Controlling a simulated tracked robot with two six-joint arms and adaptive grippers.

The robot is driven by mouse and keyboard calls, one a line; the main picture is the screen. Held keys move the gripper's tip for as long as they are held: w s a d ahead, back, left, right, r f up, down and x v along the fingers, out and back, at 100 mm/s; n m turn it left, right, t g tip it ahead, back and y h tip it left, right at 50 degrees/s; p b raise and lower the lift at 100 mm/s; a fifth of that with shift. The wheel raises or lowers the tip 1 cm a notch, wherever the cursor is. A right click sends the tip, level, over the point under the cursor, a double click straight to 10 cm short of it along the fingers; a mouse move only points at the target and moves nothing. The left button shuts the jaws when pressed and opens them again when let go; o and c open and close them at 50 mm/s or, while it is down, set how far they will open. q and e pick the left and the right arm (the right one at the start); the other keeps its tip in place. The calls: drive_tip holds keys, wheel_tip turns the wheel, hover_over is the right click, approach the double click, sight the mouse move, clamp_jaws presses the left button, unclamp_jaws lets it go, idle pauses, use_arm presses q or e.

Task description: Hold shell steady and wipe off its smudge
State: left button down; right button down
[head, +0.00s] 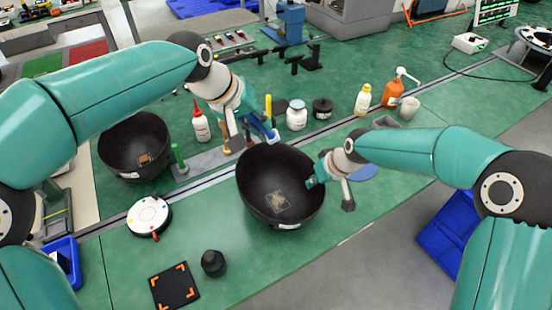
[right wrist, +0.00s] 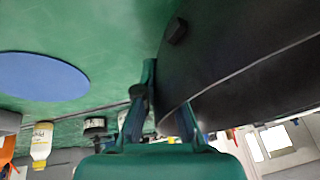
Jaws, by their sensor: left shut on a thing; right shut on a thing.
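A black bowl-shaped shell (head: 251,196) stands open side up on the green bench, with a beige patch (head: 278,203) inside it. I cannot tell whether this patch is the smudge. My right gripper (head: 317,181) is shut on the shell's right rim. In the right wrist view, its fingers (right wrist: 165,125) close at the edge of the dark shell (right wrist: 225,85).
A second black shell (head: 118,148) stands at left. A white round fixture (head: 148,214), a black knob-like part (head: 213,263) and a black mat with orange corners (head: 175,287) lie in front. A blue disc (head: 362,172) lies right.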

use_arm(q)
drive_tip(key=s+d+f+g, duration=0.2)
drive_tip(key=f, duration=0.4)
drive_tip(key=s+d+f+g, duration=0.2)
drive_tip(key=f, duration=0.4)
drive_tip(key=shift+s+m+y, duration=0.3)
drive_tip(key=shift+s+m, duration=0.1)
drive_tip(key=shift+d, duration=0.15)
